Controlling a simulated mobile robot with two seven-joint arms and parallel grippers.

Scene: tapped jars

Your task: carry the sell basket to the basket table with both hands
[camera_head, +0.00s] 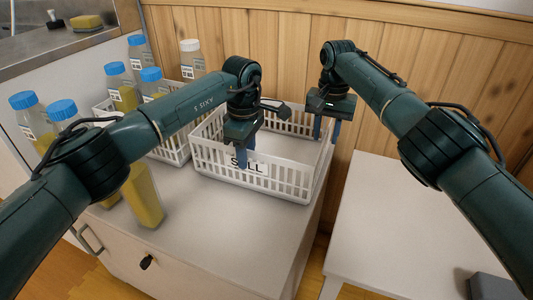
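The sell basket (284,184) is a white slatted basket with a "SELL" label on its front wall. It stands upright on the white cabinet top, and no jar shows inside the part I can see. My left gripper (246,152) is over the front wall, with one finger covering part of the label and the other behind the wall; its fingers look apart. My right gripper (327,130) is at the far right side by the rim, fingers pointing down with a gap between them. A low white table (400,225), apparently the basket table, stands at the right, with its visible top mostly bare.
Several blue-lidded jars stand left, including a near one (143,196) with yellow contents. A second white basket (172,150) is left of the sell basket. A wooden wall (285,50) is behind. A gap separates cabinet (220,225) and table. A dark grey block (493,287) is at the lower right.

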